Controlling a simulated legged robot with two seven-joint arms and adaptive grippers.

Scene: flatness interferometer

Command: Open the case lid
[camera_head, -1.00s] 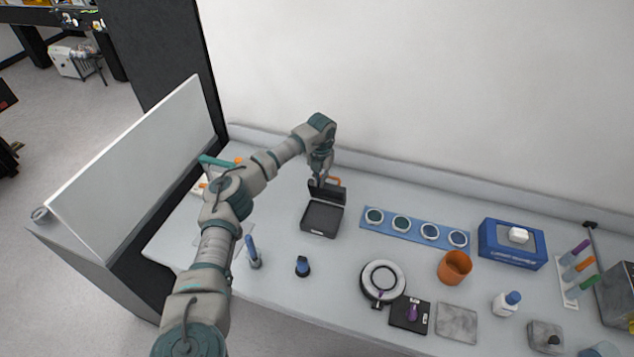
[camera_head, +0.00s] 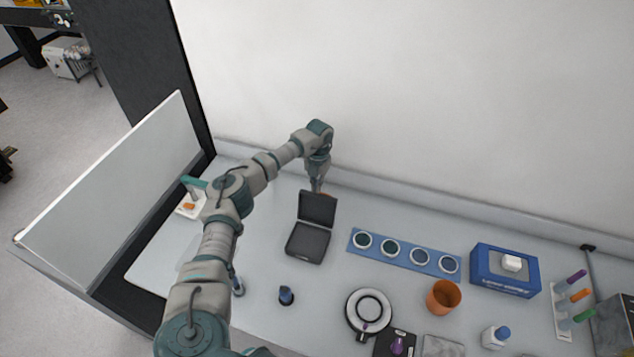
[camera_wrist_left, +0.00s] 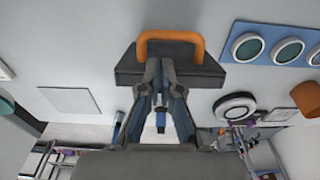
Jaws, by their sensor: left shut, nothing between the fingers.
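The dark case (camera_head: 308,243) lies on the bench in the head view, its lid (camera_head: 317,208) raised at the back with the inner face showing. An orange handle shows in the left wrist view (camera_wrist_left: 170,40), on the dark lid (camera_wrist_left: 205,68). My left gripper (camera_head: 317,187) reaches down behind the lid's top edge; the lid partly hides its fingertips. In the left wrist view the fingers (camera_wrist_left: 160,68) come together at the lid, below the handle in the picture, and hold nothing. I cannot tell whether they touch the lid. My right gripper is not in view.
A blue strip with several round discs (camera_head: 404,254) lies right of the case. A small dark-blue-topped item (camera_head: 286,296) stands in front of the case. A white panel (camera_head: 115,190) stands at left.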

